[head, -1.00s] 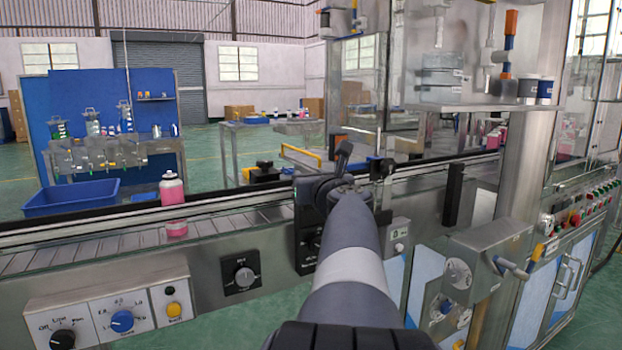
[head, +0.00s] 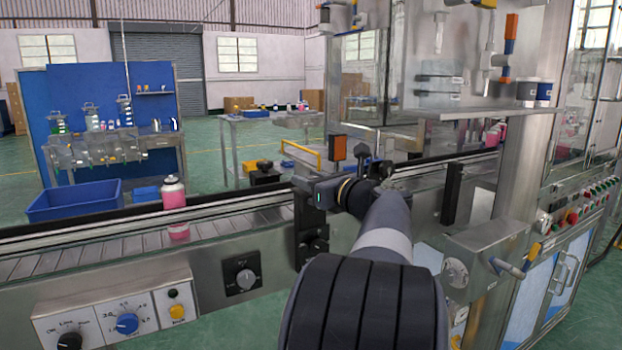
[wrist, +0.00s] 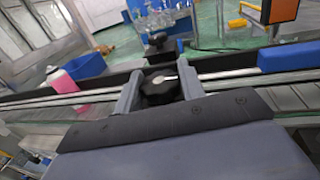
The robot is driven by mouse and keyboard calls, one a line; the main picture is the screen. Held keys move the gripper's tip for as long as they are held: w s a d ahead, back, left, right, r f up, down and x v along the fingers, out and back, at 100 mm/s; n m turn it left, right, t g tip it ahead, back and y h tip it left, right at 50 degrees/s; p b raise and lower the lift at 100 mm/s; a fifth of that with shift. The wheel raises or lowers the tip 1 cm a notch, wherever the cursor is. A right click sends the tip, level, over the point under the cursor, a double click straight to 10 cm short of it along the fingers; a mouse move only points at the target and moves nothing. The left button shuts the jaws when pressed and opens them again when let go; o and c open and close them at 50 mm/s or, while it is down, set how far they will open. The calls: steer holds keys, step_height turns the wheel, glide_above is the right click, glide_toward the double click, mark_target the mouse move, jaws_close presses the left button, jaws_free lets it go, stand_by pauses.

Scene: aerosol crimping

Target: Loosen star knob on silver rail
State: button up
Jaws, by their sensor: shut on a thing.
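In the wrist view, a black star knob (wrist: 159,87) sits at the silver rail (wrist: 228,73), with a bright pin or stud end showing on it. My gripper (wrist: 158,90) has one grey finger on each side of the knob and is shut on it. The knob's lower part is hidden by the gripper body. In the head view, my gripper's dark body with a green light (head: 320,196) is at the conveyor's near side. The fingertips and the held knob cannot be made out there.
A pink bottle (head: 174,205) stands on the conveyor to the left. An orange block (head: 337,147) rises just behind my gripper. A blue bin (head: 75,203) lies beyond the conveyor. A steel machine post (head: 515,170) stands to the right.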

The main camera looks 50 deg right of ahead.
steer(key=o, duration=1)
steer(key=shift+c, duration=0.2)
steer(key=s+a+p, duration=0.1)
steer(key=s, duration=0.9)
steer(key=shift+s, duration=0.35)
steer(key=shift+a, duration=0.1)
